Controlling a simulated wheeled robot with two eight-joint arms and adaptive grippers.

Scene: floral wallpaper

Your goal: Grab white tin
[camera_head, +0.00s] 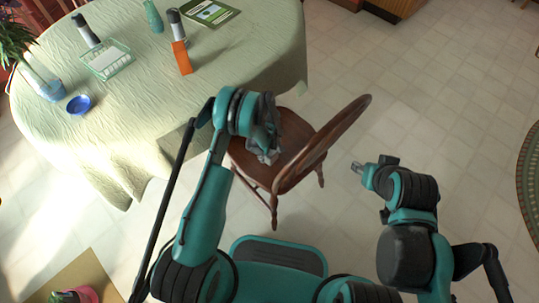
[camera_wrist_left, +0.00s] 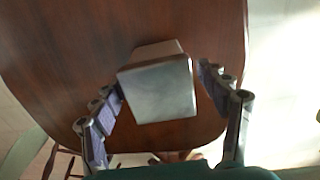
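A white tin (camera_wrist_left: 158,90) with a pale, square, shiny top shows in the left wrist view, over the brown wooden chair seat (camera_wrist_left: 60,60). My left gripper (camera_wrist_left: 162,78) has its two fingers spread on either side of the tin. The left fingertip is close to the tin's edge, and a small gap shows at the right finger; contact is unclear. In the head view my left gripper (camera_head: 266,150) is over the chair seat and hides the tin. My right gripper (camera_head: 357,168) is away to the right over the floor, too small to judge its opening.
The chair (camera_head: 300,160) has its curved backrest on the right of my left gripper. Tiled floor (camera_head: 430,90) is clear at right.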

